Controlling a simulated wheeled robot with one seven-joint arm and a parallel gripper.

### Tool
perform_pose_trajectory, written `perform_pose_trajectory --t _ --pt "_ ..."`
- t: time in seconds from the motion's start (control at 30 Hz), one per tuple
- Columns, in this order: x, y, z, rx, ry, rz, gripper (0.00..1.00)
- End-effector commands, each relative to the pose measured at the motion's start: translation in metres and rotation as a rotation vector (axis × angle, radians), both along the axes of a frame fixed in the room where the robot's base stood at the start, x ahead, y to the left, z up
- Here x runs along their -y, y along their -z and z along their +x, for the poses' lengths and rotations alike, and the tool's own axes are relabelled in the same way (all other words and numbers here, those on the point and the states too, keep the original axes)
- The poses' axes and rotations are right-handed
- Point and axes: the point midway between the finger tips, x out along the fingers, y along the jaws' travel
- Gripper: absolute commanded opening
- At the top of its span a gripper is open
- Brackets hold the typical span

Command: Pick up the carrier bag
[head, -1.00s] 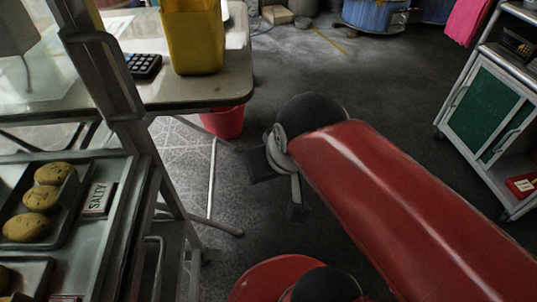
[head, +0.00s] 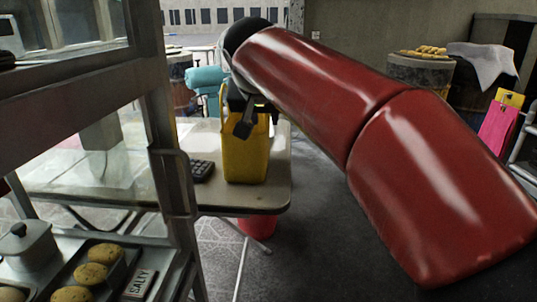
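The carrier bag, which looks yellow, upright and stiff-sided (head: 246,162), stands on a pale table (head: 272,192) left of centre in the head view. My gripper (head: 244,128) is at the bag's top, with a dark finger in front of its upper face. The other finger and the bag's top edge are largely hidden by my gripper and red arm. I cannot tell whether the fingers are apart or closed on the bag.
A black calculator (head: 202,170) lies left of the bag. A glass-sided display case (head: 175,185) with breads (head: 98,252) stands at near left. A red bin (head: 258,227) is under the table. A barrel (head: 420,80) stands at back right. The floor right of the table is clear.

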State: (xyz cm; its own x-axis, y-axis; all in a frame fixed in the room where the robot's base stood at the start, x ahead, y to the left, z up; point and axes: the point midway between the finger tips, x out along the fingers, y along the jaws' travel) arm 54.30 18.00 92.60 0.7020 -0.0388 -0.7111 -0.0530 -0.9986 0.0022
Motion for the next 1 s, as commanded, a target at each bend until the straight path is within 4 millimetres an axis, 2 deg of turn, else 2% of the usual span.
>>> perform_pose_trajectory --t 0.07,0.4,0.57,0.8,1.0 --pt "-0.004 0.002 0.006 0.004 0.004 0.0 0.28" --pt "-0.001 0.04 0.044 0.004 0.004 -0.001 0.28" --pt "-0.001 0.048 0.051 0.005 0.003 0.001 0.28" --pt "-0.001 0.075 0.071 0.003 0.004 0.001 0.28" --pt "0.0 0.086 0.083 0.005 0.002 0.002 0.28"
